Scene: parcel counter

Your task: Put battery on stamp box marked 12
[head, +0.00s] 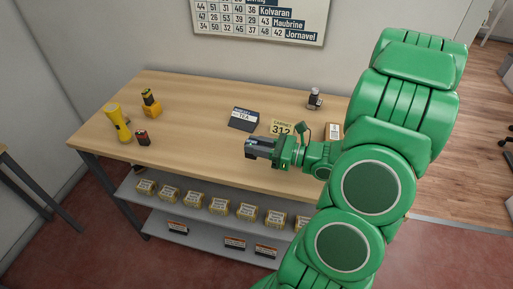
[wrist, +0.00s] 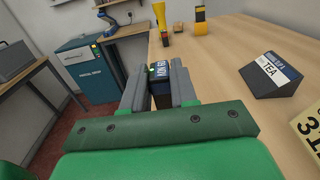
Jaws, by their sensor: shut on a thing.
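My gripper (head: 256,148) is above the table's front part, shut on a small dark blue block with white lettering. The block shows between the fingers in the wrist view (wrist: 160,73); its lettering is not fully readable, and I cannot tell whether it is the battery. A small black and red piece (head: 142,138), perhaps a battery, stands on the table at the left. Several small yellowish boxes with labels (head: 168,193) stand in a row on the shelf below. Their markings are too small to read, so I cannot tell which is marked 12.
The wooden table (head: 200,130) also bears a yellow flashlight (head: 117,121), a yellow and black item (head: 151,103), a dark TEA block (head: 243,118), a 312 card (head: 282,129) and a grey-black item (head: 314,98). Several dark labelled boxes (head: 234,243) lie on the lower shelf.

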